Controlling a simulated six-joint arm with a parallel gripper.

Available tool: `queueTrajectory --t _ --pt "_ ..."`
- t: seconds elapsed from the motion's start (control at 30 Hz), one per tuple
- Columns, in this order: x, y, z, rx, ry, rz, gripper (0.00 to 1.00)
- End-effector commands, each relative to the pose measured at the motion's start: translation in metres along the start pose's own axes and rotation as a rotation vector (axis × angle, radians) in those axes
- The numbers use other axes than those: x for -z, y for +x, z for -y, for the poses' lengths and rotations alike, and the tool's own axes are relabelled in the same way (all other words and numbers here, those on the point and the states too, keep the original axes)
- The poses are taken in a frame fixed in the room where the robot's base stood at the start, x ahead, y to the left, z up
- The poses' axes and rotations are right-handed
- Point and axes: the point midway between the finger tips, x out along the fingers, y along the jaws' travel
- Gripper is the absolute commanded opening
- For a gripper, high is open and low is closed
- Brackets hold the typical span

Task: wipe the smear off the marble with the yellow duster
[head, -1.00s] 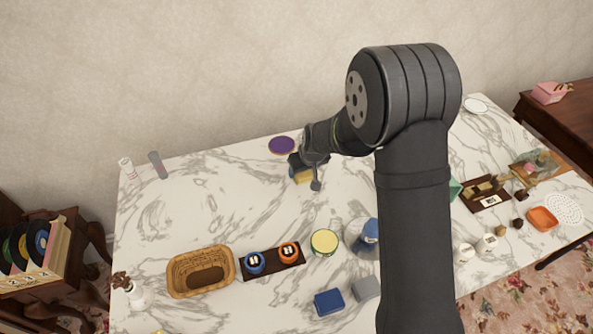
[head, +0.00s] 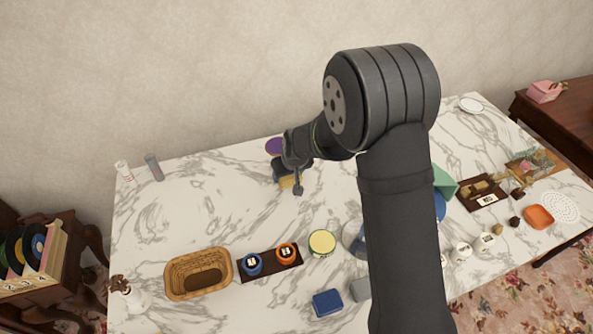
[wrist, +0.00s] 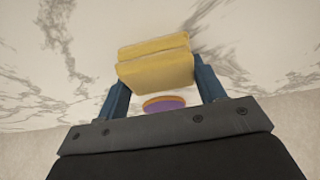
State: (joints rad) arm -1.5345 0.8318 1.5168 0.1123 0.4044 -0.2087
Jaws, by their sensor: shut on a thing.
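The yellow duster (head: 287,184) is a yellow block at the back middle of the marble table (head: 180,215). My gripper (head: 283,172) is shut on it, with the fingers pointing down at the marble. In the wrist view the duster (wrist: 156,70) sits between the two blue fingers. Whether the duster touches the marble I cannot tell. I cannot pick out a smear from the grey veins; my arm and gripper hide part of the top.
A purple disc (head: 273,146) lies just behind my gripper. In front stand a wicker basket (head: 170,280), a dark tray (head: 270,262) with blue and orange items, and a yellow-topped tin (head: 322,242). The marble left of my gripper is clear up to two cylinders (head: 153,168).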

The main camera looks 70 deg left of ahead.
Motion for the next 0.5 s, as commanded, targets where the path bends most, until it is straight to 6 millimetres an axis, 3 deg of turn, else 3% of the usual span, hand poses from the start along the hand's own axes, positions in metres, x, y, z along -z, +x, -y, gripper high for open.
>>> queueTrajectory --t 0.07,0.2,0.5 --pt "0.001 -0.001 0.007 0.001 -0.002 0.0 0.45" --pt "0.009 -0.022 0.005 0.0 -0.001 -0.001 0.45" --pt "0.019 -0.046 0.005 0.0 -0.001 -0.001 0.45"
